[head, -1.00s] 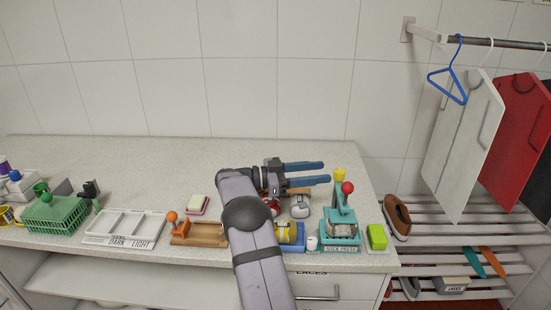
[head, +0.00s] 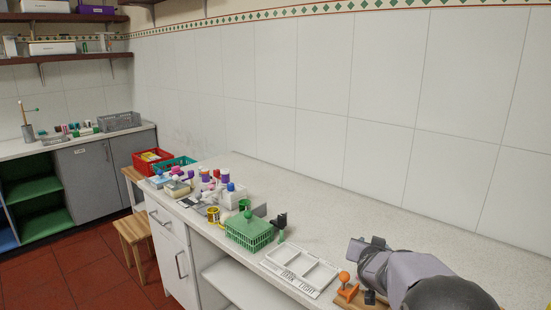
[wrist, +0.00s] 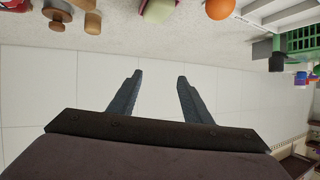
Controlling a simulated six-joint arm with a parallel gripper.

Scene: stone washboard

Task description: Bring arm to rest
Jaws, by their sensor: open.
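My gripper (wrist: 160,76) shows in the wrist view with its two dark fingers spread apart and nothing between them. The tiled wall and a strip of counter lie beyond the fingers, and the wrist view looks upside down. In the head view my arm is at the bottom right, above the counter (head: 330,225); its fingers cannot be made out there. An orange ball (head: 344,277) on a wooden base stands just left of the arm. It also shows at the top of the wrist view (wrist: 219,8).
A white dark/light tray (head: 301,271) and a green basket (head: 248,232) stand left of the arm. Several bottles and boxes crowd the counter's far left end. The tiled wall (head: 390,120) runs behind. The counter strip along the wall is clear.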

